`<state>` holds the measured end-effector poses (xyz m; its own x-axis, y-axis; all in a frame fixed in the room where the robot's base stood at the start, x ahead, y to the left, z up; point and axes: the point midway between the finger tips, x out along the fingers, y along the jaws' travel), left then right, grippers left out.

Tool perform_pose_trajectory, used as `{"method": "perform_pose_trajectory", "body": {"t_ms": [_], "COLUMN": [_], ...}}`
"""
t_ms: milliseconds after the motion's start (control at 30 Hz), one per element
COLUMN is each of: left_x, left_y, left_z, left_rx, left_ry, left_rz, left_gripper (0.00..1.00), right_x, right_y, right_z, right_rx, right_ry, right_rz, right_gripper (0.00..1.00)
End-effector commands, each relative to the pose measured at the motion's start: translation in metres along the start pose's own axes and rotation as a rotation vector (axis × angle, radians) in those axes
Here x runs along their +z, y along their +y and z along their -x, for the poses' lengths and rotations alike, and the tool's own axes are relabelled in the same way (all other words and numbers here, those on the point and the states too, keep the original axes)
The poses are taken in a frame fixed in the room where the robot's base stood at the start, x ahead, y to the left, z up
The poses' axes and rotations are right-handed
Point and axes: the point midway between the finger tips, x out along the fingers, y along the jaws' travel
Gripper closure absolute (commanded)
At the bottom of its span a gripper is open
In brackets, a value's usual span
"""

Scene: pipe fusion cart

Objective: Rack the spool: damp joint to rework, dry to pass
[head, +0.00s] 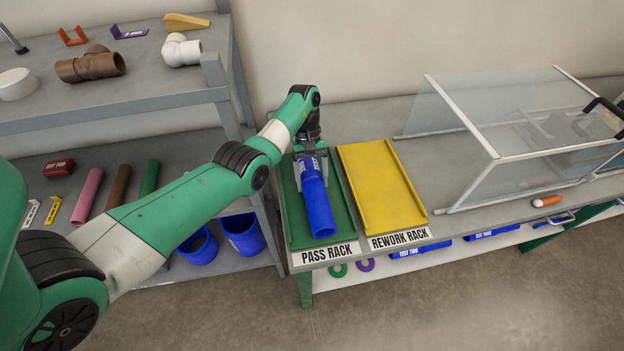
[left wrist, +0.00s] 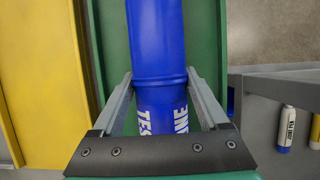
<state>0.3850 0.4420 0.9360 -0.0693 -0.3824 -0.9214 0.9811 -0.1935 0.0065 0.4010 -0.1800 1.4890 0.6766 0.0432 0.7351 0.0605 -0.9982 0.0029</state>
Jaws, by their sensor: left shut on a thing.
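The blue spool (head: 319,212) lies lengthwise over the green pass rack (head: 296,222), its open end toward the rack's front label. My left gripper (head: 309,160) is shut on the spool's far part. In the left wrist view its two fingers (left wrist: 161,88) flank the blue pipe (left wrist: 157,40) below a wider collar, with white lettering between them. The green tray (left wrist: 205,35) shows behind the pipe; I cannot tell whether the spool touches its floor. The yellow rework rack (head: 382,186) beside it is empty. Dampness at the joint cannot be made out.
A clear-walled enclosure (head: 520,130) stands on the bench to the right, with an orange-tipped marker (head: 547,201) before it. A grey shelf (head: 130,105) with pipe fittings stands left. Blue bins (head: 243,235) sit low beside the bench.

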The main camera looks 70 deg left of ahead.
Motion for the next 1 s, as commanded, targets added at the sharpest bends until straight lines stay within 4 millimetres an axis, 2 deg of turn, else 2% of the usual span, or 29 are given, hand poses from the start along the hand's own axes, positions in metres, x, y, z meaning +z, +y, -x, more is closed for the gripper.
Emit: {"method": "perform_pose_trajectory", "body": {"t_ms": [267,300,400,667,867,967,1000], "left_x": [0.000,0.000,0.000,0.000,0.000,0.000,-0.002], "left_y": [0.000,0.000,0.000,0.000,0.001,0.001,0.001], "left_z": [0.001,0.001,0.001,0.002,0.033,0.054,0.054], "left_rx": [0.000,0.000,0.000,0.000,0.006,0.009,0.009], "left_ry": [0.000,0.000,0.000,0.000,-0.001,-0.003,-0.004], "left_rz": [0.000,0.000,0.000,0.000,0.001,0.000,0.000], "left_gripper": [1.00,0.17,0.00,0.00,0.00,0.00,0.00], "right_x": [0.000,0.000,0.000,-0.001,-0.004,-0.002,0.004], "right_y": [0.000,0.000,0.000,0.000,0.000,0.000,0.000], "right_z": [0.000,0.000,0.000,-0.001,-0.004,-0.002,0.004], "right_rx": [0.000,0.000,0.000,0.000,0.000,0.000,0.000], "right_ry": [0.000,0.000,0.000,0.000,0.000,0.000,0.000], "right_rz": [0.000,0.000,0.000,0.000,0.000,0.000,0.000], "right_gripper": [1.00,1.00,1.00,1.00,1.00,1.00,1.00]}}
